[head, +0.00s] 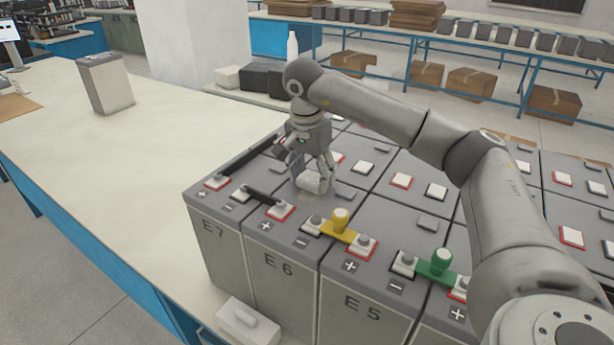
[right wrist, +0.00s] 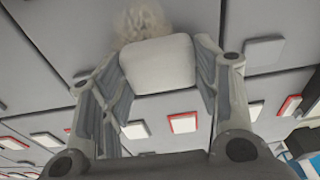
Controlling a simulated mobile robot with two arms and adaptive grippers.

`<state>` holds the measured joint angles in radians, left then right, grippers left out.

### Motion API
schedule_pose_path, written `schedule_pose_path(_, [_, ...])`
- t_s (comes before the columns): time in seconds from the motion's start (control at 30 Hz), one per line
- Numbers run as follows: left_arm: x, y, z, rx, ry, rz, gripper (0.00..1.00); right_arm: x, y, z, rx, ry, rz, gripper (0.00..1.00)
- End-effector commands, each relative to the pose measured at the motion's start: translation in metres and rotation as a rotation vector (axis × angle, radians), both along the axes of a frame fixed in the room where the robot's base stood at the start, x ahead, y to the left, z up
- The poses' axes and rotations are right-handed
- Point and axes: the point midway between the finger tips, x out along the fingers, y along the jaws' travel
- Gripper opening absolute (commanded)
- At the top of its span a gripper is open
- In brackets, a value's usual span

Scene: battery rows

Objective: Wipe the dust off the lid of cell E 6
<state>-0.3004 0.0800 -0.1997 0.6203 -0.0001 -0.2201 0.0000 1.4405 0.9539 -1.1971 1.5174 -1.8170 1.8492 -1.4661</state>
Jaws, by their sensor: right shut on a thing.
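Cell E 6 (head: 278,290) is a grey box in the front row, with its label on the front face, between cells E 7 and E 5. My right gripper (head: 312,180) is over the rear part of its lid, fingers pointing down. It is shut on a pale block (head: 308,183), which also shows between the fingers in the right wrist view (right wrist: 158,65). A fuzzy whitish patch (right wrist: 145,20) shows just beyond the block; I cannot tell whether it is dust on the lid or part of the held thing. My left gripper is not in view.
Black bars join terminals at E 7 and E 6. The pale bench top (head: 150,150) at left is mostly clear.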

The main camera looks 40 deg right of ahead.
Motion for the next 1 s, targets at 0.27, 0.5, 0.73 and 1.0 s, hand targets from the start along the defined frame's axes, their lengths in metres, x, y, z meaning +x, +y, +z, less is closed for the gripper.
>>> schedule_pose_path(0.27, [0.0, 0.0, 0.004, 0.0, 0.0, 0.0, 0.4, 0.004, -0.011, 0.0, -0.001, 0.002, -0.003, 0.38])
schedule_pose_path(0.5, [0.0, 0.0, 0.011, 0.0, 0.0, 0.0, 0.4, 0.012, -0.03, 0.0, -0.001, 0.002, -0.003, 0.38])
schedule_pose_path(0.73, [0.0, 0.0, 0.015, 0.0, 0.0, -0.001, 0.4, 0.014, -0.037, -0.002, -0.005, 0.002, -0.003, 0.38])
schedule_pose_path(1.0, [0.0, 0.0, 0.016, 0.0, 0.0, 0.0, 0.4, 0.008, -0.023, -0.005, -0.004, 0.004, -0.001, 0.38])
